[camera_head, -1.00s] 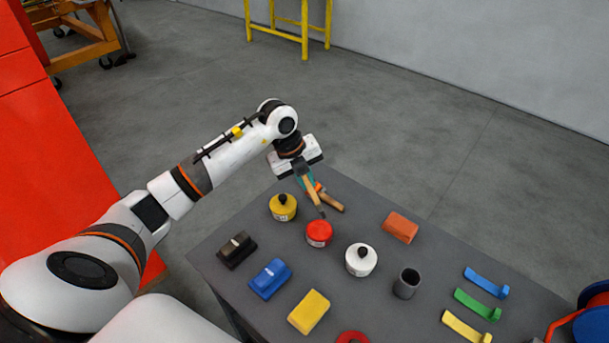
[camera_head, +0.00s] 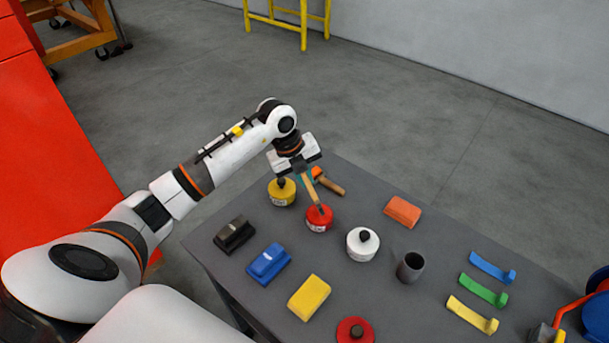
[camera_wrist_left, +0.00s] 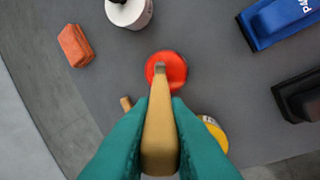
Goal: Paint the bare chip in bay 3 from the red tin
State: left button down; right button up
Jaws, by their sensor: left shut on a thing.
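My left gripper (camera_head: 303,171), with teal fingers (camera_wrist_left: 160,140) in the wrist view, is shut on a brush (camera_head: 311,190) with a pale wooden handle. The brush (camera_wrist_left: 160,115) points down, its dark tip over the red tin (camera_head: 319,219). In the left wrist view the tip overlaps the top of the red tin (camera_wrist_left: 174,70); I cannot tell whether it dips in. A yellow tin (camera_head: 281,194) and a white tin (camera_head: 362,246) stand beside it. The bare chip and bay 3 are not identifiable. My right gripper is not in view.
The grey table (camera_head: 380,290) also bears a black block (camera_head: 234,234), a blue block (camera_head: 268,263), a yellow block (camera_head: 309,297), an orange block (camera_head: 402,211), a dark cup (camera_head: 411,266) and several coloured strips (camera_head: 483,289). A wooden-handled tool (camera_head: 328,181) lies behind the red tin.

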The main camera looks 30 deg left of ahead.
pick_arm(q)
jog(key=shift+s+f+b, duration=0.1)
jog(key=shift+f+b, duration=0.25)
jog(key=shift+f, duration=0.2)
dwell(1.5)
jog(key=shift+r, duration=0.1)
jog(key=shift+r+p, duration=2.6)
jog(key=shift+r, duration=0.85)
